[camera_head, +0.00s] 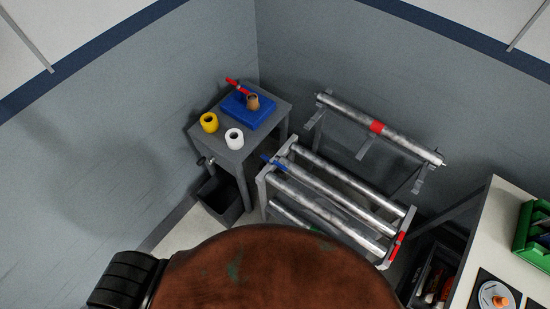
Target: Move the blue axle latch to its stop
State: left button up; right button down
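The blue axle latch (272,160) is a small blue bar at the upper left end of the grey roller rack (263,190). It lies close to the end of a metal roller (330,178). I cannot make out its stop at this size. A red latch (397,247) sits at the rack's right end. Neither of my grippers shows in the head view.
A grey side table (262,153) left of the rack holds a blue block, a brown cup, and yellow and white rolls. A white worktop (490,240) with a green bin is at right.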

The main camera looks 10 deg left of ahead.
aim_at(272, 163)
jog(key=z, duration=2.75)
jog(key=k, duration=0.85)
jog(key=u, duration=1.55)
